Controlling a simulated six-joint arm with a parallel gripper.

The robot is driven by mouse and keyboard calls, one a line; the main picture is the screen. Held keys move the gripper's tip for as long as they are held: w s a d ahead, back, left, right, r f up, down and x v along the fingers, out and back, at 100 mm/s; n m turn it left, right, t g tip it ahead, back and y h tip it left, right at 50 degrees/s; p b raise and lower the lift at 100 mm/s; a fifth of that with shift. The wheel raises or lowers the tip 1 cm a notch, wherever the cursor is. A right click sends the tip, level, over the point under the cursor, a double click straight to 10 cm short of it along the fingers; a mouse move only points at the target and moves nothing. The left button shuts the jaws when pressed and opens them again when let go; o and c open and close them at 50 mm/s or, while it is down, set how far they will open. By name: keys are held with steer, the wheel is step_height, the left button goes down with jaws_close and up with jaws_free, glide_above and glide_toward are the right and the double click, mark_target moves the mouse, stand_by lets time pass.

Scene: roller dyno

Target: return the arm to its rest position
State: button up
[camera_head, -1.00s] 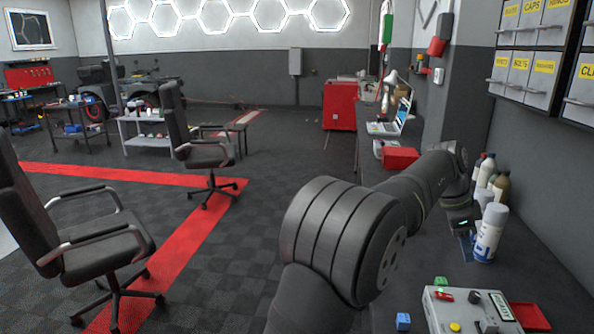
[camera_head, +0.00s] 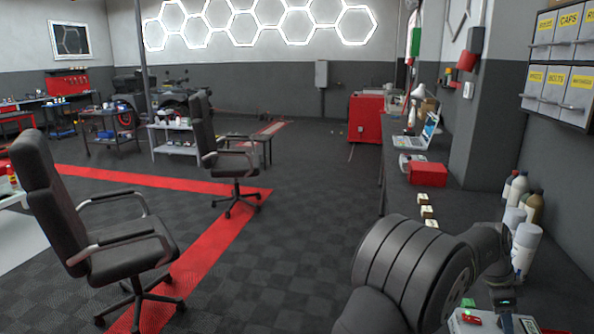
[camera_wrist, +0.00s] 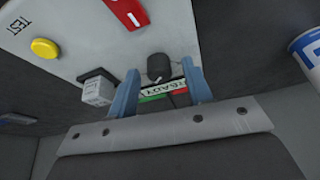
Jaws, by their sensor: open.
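My arm (camera_head: 415,270) is bent low at the right in the head view, over the near end of the dark workbench. My gripper (camera_wrist: 160,88) shows in the wrist view with two blue-grey fingers apart and nothing held between them. Beyond the fingers is a pale control box (camera_wrist: 110,35) with a yellow button (camera_wrist: 45,48), a red switch (camera_wrist: 128,12), a black knob (camera_wrist: 159,68) and a READY display (camera_wrist: 165,94). I cannot tell the exact gap to the box. In the head view the box (camera_head: 470,322) is partly cut off and partly hidden by my arm.
White spray cans (camera_head: 525,248) and several bottles stand on the bench by the wall, close to my wrist. Wall drawers (camera_head: 552,90) hang upper right. Office chairs stand left on open floor.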

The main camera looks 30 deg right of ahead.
steer(key=v, duration=1.7)
steer(key=x, duration=1.7)
steer(key=n+t+h, duration=0.1)
steer(key=n, duration=0.3)
steer(key=shift+s+a, duration=0.1)
steer(key=n, duration=0.2)
steer(key=n+t, duration=0.1)
steer(key=n, duration=0.1)
steer(key=shift+s+n+t+h, duration=0.1)
steer(key=shift+n+t+h, duration=0.2)
steer(key=shift+h, duration=0.1)
steer(key=shift+s+n+t, duration=0.1)
steer(key=shift+n+t, duration=0.8)
steer(key=shift+n, duration=1.2)
steer(key=shift+n+t+y, duration=0.5)
steer(key=shift+n+t, duration=0.2)
steer(key=shift+n, duration=1.4)
